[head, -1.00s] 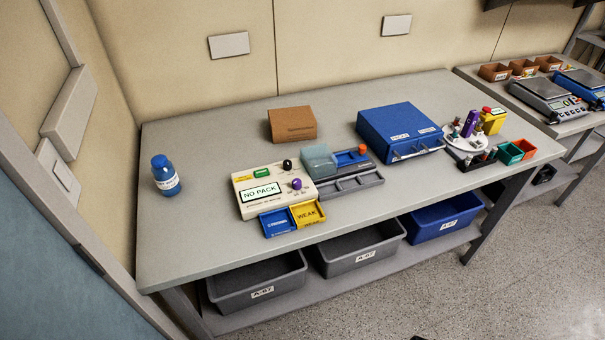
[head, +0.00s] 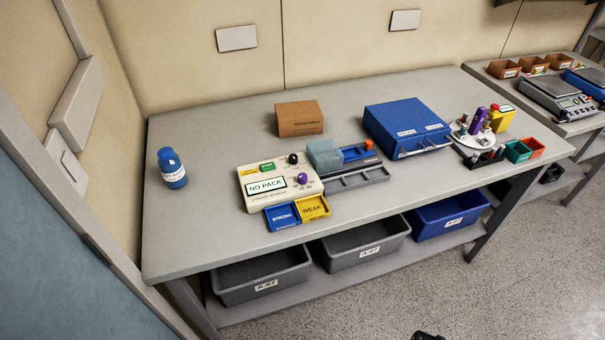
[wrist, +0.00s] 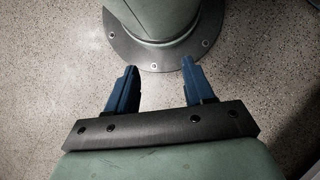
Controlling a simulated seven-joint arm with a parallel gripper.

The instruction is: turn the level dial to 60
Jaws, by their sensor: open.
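The cream pump unit (head: 251,205) sits on the grey bench, left of its middle, with a screen (head: 266,186) reading "NO PACK". It bears a black knob (head: 293,159) and a purple knob (head: 303,179) on its right side. I cannot tell which one is the level dial, and their settings are too small to read. My gripper (wrist: 158,80) shows in the wrist view with two blue fingers apart and nothing between them. It points at the floor by my own base, away from the bench. In the head view only a dark bit shows at the bottom edge.
Blue and yellow trays (head: 313,207) lie before the pump. A grey tray (head: 359,178) with a translucent block (head: 324,155) is to its right. A cardboard box (head: 299,119), blue case (head: 405,130) and blue bottle (head: 171,168) stand around. The bench's front left is clear.

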